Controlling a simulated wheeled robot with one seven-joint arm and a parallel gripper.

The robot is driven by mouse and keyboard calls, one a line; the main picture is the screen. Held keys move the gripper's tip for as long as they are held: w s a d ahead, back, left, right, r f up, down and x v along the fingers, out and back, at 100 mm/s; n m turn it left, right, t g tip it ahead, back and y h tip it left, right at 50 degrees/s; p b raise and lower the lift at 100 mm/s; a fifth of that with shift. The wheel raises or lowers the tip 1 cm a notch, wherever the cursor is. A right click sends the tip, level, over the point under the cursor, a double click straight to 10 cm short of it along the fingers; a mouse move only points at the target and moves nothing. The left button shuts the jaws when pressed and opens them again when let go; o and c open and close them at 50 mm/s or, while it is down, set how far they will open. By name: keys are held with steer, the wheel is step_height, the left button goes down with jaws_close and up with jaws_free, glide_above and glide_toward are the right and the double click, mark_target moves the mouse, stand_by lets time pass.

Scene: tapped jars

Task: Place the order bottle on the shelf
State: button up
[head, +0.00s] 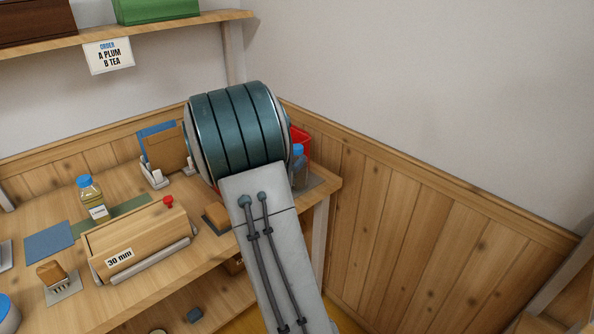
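A clear bottle (97,206) with a blue cap, yellowish liquid and a white label stands upright on the wooden bench at the left. A second blue-capped bottle (298,172) stands at the bench's right end, partly hidden by my arm. I cannot tell which is the order bottle. The wooden shelf (150,33) runs along the wall at the upper left. My arm's big joint fills the middle of the view; my gripper is not seen.
A wooden block marked "30 mm" (135,240) lies on the bench front. A red bin (301,140) is at the right end. A green box (155,9) and a brown box (35,20) occupy the shelf. A blue mat (49,242) lies on the left.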

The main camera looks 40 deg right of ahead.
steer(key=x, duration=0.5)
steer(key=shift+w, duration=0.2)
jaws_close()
